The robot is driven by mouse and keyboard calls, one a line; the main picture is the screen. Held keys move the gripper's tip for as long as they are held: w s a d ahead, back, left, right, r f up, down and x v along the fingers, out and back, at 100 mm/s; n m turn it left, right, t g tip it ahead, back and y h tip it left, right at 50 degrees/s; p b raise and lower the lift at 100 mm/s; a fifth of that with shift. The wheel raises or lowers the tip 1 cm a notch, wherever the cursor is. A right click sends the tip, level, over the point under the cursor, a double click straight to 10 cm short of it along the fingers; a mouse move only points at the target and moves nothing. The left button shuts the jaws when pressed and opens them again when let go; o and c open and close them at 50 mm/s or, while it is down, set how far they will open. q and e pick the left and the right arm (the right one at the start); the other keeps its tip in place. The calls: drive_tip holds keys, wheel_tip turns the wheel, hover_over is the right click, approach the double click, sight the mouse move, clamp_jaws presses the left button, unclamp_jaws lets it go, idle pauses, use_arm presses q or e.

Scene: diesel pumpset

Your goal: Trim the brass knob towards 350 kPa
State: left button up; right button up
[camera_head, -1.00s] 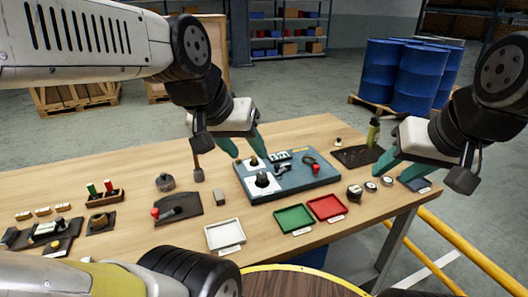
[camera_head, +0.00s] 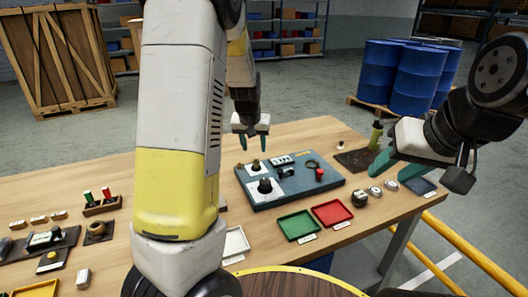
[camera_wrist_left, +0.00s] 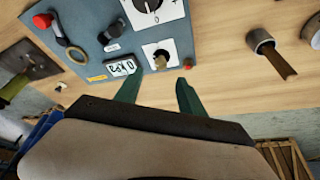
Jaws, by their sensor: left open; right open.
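The brass knob (camera_wrist_left: 160,60) sits on a small white plate on the blue panel; it also shows in the head view (camera_head: 256,166). My left gripper (camera_head: 251,140) is open and empty beyond the panel's far edge in the head view. In the left wrist view its fingertips (camera_wrist_left: 157,86) are apart, with the knob lying between and ahead of them, not touched. A digit display (camera_wrist_left: 121,67) sits beside the knob, upside down; I cannot read it surely. My right gripper (camera_head: 388,170) is open and empty near the table's right end.
A larger black knob (camera_head: 265,186) and a red knob (camera_head: 320,174) are on the panel (camera_head: 300,190). A green tray (camera_head: 297,226) and a red tray (camera_head: 332,213) lie in front. My left arm hides part of the table.

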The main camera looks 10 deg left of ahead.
sight(256, 161)
use_arm(q)
drive_tip(key=x, duration=0.8)
drive_tip(key=shift+a, duration=0.1)
clamp_jaws()
